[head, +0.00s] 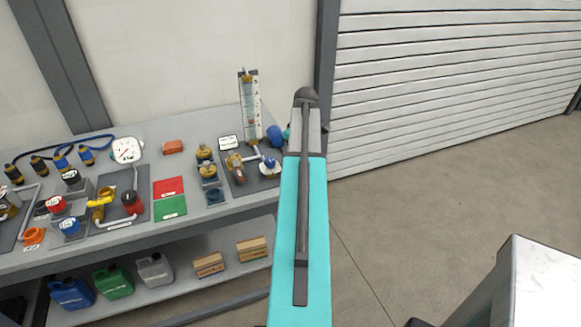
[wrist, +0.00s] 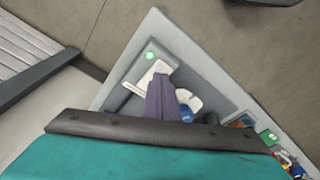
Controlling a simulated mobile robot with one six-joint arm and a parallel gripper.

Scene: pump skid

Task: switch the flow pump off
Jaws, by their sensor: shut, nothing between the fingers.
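My gripper (wrist: 160,78) shows in the wrist view as two dark purple-grey fingers, shut together with nothing between them. They point down over the corner end of the grey bench. Just beyond the fingertips is a small glowing green spot (wrist: 150,56) on a grey base, with a pale bar-like part beside it. I cannot tell whether the fingers touch anything. A blue part (wrist: 187,113) with a white rounded piece sits right of the fingers. In the head view, a blue cylinder (head: 275,135), perhaps the pump, stands at the bench's right end; my arm hides what lies behind it.
The bench (head: 232,205) carries a tall flow tube (head: 250,108), a round gauge (head: 127,150), red (head: 169,186) and green (head: 170,207) mats, and several valves and fittings. Jugs and boxes stand on its lower shelf. Open floor (head: 420,200) lies right, before a shutter (head: 450,80).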

